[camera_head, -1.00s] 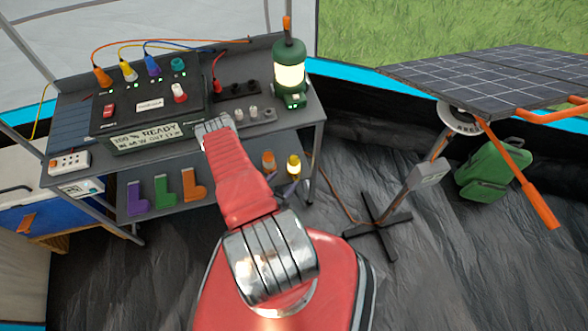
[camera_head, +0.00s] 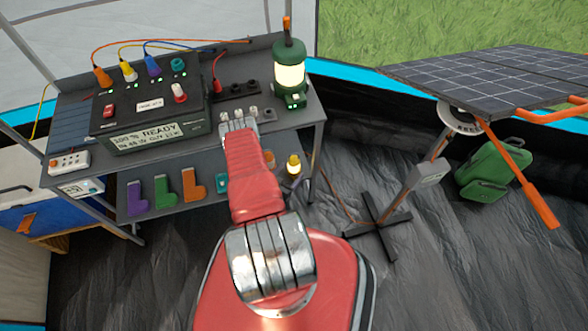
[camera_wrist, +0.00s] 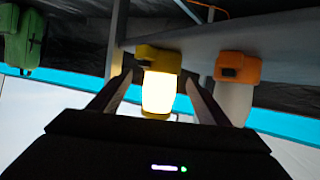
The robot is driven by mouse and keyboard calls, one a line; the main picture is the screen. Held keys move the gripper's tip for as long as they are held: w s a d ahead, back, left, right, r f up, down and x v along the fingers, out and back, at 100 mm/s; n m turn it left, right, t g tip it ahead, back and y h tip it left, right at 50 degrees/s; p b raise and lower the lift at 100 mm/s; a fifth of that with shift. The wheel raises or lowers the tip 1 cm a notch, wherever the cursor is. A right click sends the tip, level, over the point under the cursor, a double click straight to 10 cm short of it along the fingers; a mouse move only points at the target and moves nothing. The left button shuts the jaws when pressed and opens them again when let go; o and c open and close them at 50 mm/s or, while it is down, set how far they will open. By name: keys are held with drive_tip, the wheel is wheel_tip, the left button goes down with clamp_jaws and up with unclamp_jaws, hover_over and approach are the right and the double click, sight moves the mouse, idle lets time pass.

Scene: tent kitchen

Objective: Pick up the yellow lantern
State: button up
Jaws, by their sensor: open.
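The yellow lantern (camera_head: 294,166) is lit and stands on the lower shelf at its right end. In the wrist view the yellow lantern (camera_wrist: 158,90) is seen upside down, ahead of my gripper (camera_wrist: 157,84) and between the lines of its two fingers. My gripper is open, with nothing held; I cannot tell the exact gap to the lantern. In the head view my red arm hides the gripper.
An unlit orange lantern (camera_wrist: 238,70) stands beside the yellow one. A green lit lantern (camera_head: 289,72) stands on the shelf's top (camera_head: 262,130). Purple, green and orange boots (camera_head: 193,185) stand left on the lower shelf. A solar panel stand (camera_head: 378,222) is to the right.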

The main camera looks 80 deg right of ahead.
sight(291, 171)
drive_tip(key=shift+x, duration=2.15)
drive_tip(key=shift+w, duration=0.1)
drive_tip(key=shift+c, duration=0.7)
drive_tip(key=c, duration=1.4)
